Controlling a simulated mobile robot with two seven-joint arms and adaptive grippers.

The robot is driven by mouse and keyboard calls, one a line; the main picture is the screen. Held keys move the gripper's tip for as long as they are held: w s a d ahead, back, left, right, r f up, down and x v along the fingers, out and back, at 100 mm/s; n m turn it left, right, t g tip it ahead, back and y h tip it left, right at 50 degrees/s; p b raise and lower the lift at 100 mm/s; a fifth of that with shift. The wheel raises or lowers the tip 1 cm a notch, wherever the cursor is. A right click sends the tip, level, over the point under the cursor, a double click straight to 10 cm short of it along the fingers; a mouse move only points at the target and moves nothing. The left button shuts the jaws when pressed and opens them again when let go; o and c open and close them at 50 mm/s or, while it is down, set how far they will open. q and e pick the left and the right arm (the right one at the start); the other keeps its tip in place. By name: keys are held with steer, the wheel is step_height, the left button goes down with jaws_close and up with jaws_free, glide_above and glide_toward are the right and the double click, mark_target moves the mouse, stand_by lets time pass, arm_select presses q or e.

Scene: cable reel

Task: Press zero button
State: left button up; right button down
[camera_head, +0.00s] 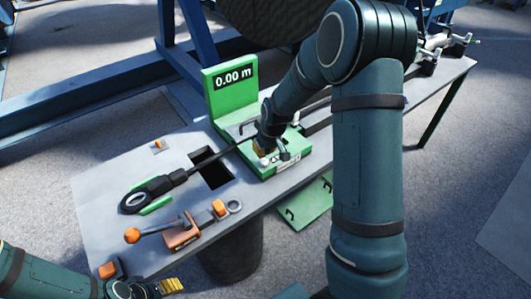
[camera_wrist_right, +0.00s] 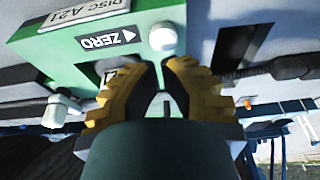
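The green measuring device (camera_head: 228,92) stands on the grey table and its display reads 0.00 m. In the right wrist view a ZERO label (camera_wrist_right: 88,43) with an arrow points at a round white button (camera_wrist_right: 162,37) on the green housing (camera_wrist_right: 35,45). My right gripper (camera_head: 262,149) is low over the device's front part. In the wrist view its yellow fingertips (camera_wrist_right: 157,68) are nearly together, just below the button in the picture. Contact with the button does not show. My left gripper (camera_head: 172,286) is at the lower left, away from the device; its finger gap is unclear.
An orange clamp tool (camera_head: 180,235) is at the front. My right arm hides part of the table. Blue framework (camera_head: 70,95) stands behind.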

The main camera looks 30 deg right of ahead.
arm_select(q)
step_height(320, 180, up, 2)
steer(key=shift+w+r+p, duration=0.1)
steer(key=shift+w+p, duration=0.05)
steer(key=shift+p, duration=0.65)
arm_select(e)
steer(key=v, duration=0.9)
steer(key=shift+r, duration=0.4)
